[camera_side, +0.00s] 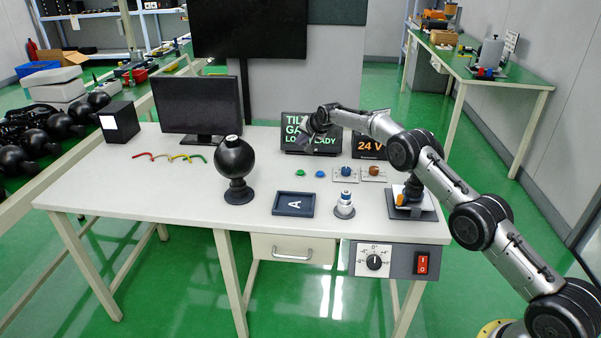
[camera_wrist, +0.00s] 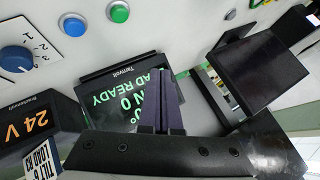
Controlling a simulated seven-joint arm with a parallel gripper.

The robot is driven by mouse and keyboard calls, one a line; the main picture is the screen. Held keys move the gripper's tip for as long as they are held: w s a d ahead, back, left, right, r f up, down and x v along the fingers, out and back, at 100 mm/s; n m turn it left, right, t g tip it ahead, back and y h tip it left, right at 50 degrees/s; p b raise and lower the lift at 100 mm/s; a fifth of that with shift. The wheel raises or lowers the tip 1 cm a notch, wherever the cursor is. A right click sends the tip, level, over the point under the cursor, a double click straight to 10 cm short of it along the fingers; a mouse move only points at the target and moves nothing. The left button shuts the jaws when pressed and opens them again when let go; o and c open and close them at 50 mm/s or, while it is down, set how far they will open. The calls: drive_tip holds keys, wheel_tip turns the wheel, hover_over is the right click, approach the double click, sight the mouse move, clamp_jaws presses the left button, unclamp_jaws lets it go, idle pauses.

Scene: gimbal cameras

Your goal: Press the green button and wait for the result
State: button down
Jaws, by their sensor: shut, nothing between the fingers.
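The green button (camera_side: 300,173) is a small round button on the white table. It also shows at the top edge of the wrist view (camera_wrist: 119,11). My gripper (camera_side: 306,133) is shut and empty, held above the table in front of the display with green text (camera_side: 292,146). It is apart from the button. In the wrist view the dark fingers (camera_wrist: 162,88) lie together over that display (camera_wrist: 100,88), which partly reads "AD READY". The gripper hides part of its text in the side view.
A blue button (camera_side: 320,174) sits right of the green one. Two knob plates (camera_side: 345,175) and a "24 V" display (camera_side: 369,147) are farther right. A black ball on a stand (camera_side: 235,160), a tray marked "A" (camera_side: 293,214) and a monitor (camera_side: 200,105) also stand here.

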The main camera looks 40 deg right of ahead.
sight(302, 174)
drive_tip(key=shift+d+f, duration=0.15)
drive_tip(key=shift+f, duration=0.05)
drive_tip(key=shift+s, duration=0.1)
drive_tip(key=shift+f, duration=4.4)
drive_tip(key=shift+f, duration=0.4)
drive_tip(key=shift+f, duration=0.5)
drive_tip(key=shift+r, duration=0.9)
